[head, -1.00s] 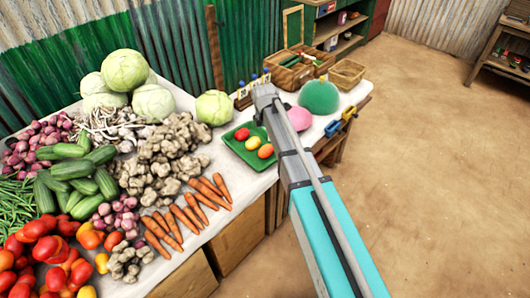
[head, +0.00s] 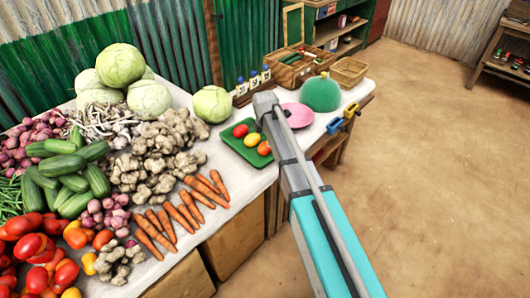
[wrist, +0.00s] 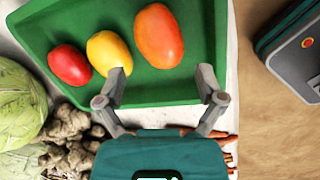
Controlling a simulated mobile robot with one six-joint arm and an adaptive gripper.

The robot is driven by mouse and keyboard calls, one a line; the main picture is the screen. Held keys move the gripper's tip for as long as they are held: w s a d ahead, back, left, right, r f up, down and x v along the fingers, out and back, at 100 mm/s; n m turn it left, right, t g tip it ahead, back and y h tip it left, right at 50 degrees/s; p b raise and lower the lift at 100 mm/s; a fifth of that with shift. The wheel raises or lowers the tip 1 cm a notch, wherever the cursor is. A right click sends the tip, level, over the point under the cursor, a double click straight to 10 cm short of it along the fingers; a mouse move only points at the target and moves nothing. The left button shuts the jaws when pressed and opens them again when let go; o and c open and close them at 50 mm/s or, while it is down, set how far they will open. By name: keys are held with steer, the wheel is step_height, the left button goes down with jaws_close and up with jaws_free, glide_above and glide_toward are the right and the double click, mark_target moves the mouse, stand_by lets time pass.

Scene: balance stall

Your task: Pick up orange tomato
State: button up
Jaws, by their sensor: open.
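The orange tomato (wrist: 159,36) lies on the green tray (wrist: 75,17), rightmost of a row of three in the wrist view. The yellow tomato (wrist: 108,53) lies beside it and the red tomato (wrist: 69,65) is at the left. My gripper (wrist: 162,84) is open and empty, its fingers spread near the tray's near edge in the picture, below the orange tomato. In the head view the orange tomato (head: 264,148) sits just left of my arm, and the tray (head: 229,146) lies on the white-topped table. My fingers are not clearly visible there.
Carrots (head: 192,207), ginger (head: 157,150) and a cabbage (head: 212,104) lie left of the tray. A pink plate (head: 299,116), a green dome-shaped thing (head: 320,94) and baskets (head: 349,72) stand beyond my arm. Open floor (head: 440,170) is at the right.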

mark_target(266, 144)
steer(key=shift+w+f+b, duration=0.1)
steer(key=shift+f+b, duration=0.25)
steer(key=shift+f, duration=0.25)
steer(key=shift+f, duration=0.15)
steer(key=shift+w+f+b, duration=0.2)
steer(key=shift+f+b, duration=0.6)
steer(key=shift+b, duration=0.05)
steer(key=shift+w+f+b, duration=0.15)
steer(key=shift+f+b, duration=0.65)
steer(key=shift+b, duration=0.05)
steer(key=shift+w+f+b, duration=0.2)
steer(key=shift+f+b, duration=0.6)
steer(key=shift+b, duration=0.05)
steer(key=c, duration=0.9)
